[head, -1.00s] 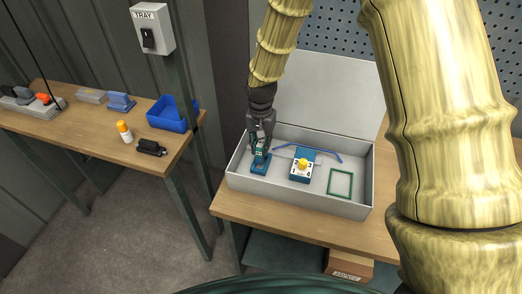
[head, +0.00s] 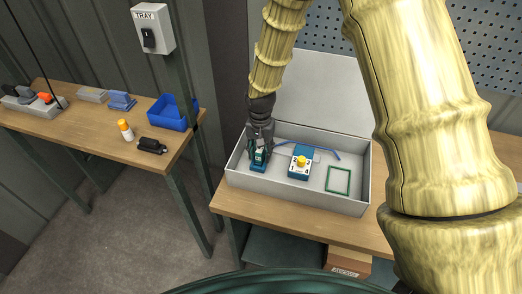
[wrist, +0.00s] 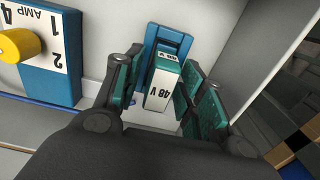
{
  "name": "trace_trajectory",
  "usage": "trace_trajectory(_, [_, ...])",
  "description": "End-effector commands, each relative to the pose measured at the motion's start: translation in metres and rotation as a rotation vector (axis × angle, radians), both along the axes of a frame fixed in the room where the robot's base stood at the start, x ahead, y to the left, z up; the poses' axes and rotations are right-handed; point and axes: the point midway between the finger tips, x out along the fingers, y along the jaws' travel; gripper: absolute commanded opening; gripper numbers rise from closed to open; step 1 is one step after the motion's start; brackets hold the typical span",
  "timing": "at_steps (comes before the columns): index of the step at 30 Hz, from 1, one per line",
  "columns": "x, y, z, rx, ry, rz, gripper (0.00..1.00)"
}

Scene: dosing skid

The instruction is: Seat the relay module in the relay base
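The relay module (wrist: 164,85) is a teal block with a white top marked "48 V"; in the head view (head: 259,156) it is small and partly hidden. My gripper (wrist: 163,88) has its teal-padded fingers on both sides of the module and looks shut on it. In the head view my gripper (head: 260,153) points down at the tray's left end. The blue relay base (wrist: 176,40) lies under the module, its far end showing with another "48 V" label; it also shows in the head view (head: 258,169). Whether the module is fully down in the base is hidden.
The grey tray (head: 290,197) has walls around this spot. A blue block with a yellow knob (head: 302,162) stands right of my gripper. A blue strip (head: 325,152) and green frame (head: 338,180) lie farther right. The left table (head: 85,137) holds other items.

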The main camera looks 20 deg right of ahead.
Motion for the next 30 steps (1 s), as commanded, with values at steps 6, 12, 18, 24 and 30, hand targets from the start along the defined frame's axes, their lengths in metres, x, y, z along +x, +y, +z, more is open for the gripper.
trace_trajectory(6, [0.0, 0.0, 0.0, 0.0, 0.0, 0.001, 0.42])
trace_trajectory(12, [0.0, 0.0, 0.007, 0.0, -0.001, 0.002, 0.42])
trace_trajectory(18, [0.001, 0.0, 0.026, 0.001, -0.004, 0.001, 0.42])
trace_trajectory(24, [0.001, 0.0, 0.051, 0.001, -0.003, 0.0, 0.42])
trace_trajectory(30, [0.001, 0.0, 0.076, 0.0, -0.004, 0.0, 0.42])
